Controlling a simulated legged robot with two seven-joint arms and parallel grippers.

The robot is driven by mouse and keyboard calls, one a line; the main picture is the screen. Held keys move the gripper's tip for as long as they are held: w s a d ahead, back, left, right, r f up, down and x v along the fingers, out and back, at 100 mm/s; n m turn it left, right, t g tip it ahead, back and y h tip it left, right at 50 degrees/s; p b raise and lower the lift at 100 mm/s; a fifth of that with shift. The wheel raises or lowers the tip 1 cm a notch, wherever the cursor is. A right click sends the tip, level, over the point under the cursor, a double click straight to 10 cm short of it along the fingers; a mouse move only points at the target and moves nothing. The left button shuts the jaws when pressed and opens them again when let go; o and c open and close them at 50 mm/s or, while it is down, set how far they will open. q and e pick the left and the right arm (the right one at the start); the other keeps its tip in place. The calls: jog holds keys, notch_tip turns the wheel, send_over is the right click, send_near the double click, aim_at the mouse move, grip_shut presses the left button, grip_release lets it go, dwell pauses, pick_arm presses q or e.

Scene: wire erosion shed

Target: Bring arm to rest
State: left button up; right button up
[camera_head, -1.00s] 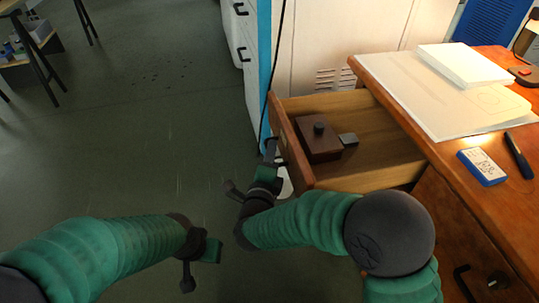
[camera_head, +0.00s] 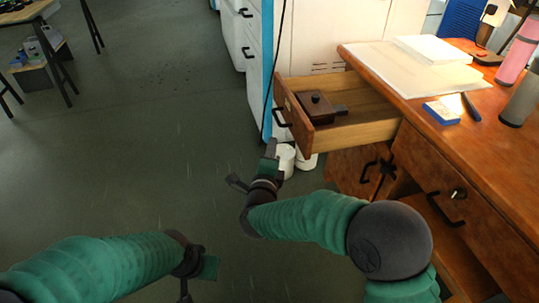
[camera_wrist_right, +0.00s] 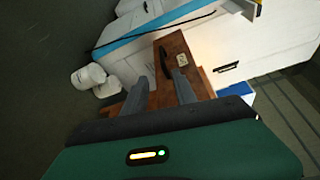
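My right gripper (camera_head: 253,166) is in front of and below the open drawer (camera_head: 366,132), short of its dark handle (camera_head: 283,118). Its two fingers are apart with nothing between them; the right wrist view shows them (camera_wrist_right: 160,90) spread before a brown wooden surface. My left gripper (camera_head: 198,280) is low in the head view over the floor, its fingers apart and empty. The drawer holds a brown box (camera_head: 318,108) with a dark knob and a small dark piece beside it.
The wooden desk (camera_head: 480,135) at right bears papers, a blue-and-white box (camera_head: 441,113), a dark pen-like object, a pink bottle (camera_head: 516,50) and a grey one. White cylinders (camera_head: 286,160) stand below the drawer. White cabinets stand behind.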

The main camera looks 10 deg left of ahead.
jog(key=shift+d+f, duration=0.1)
dwell(0.3)
jog(key=s+d+f+n+g+p, duration=0.35)
jog(key=s+d+n+g, duration=0.35)
jog(key=s+d+n, duration=0.5)
jog(key=s+d+f+n+g+p, duration=0.3)
jog(key=s+d+f+n+g, duration=0.35)
jog(key=s+d, duration=0.9)
notch_tip(320, 180, up, 39)
jog(key=s+a+n+p, duration=0.1)
jog(key=s+n+p, duration=0.1)
jog(key=p, duration=3.5)
jog(key=shift+s+a+g, duration=0.15)
jog(key=shift+a+g, duration=0.2)
jog(key=shift+g, duration=0.1)
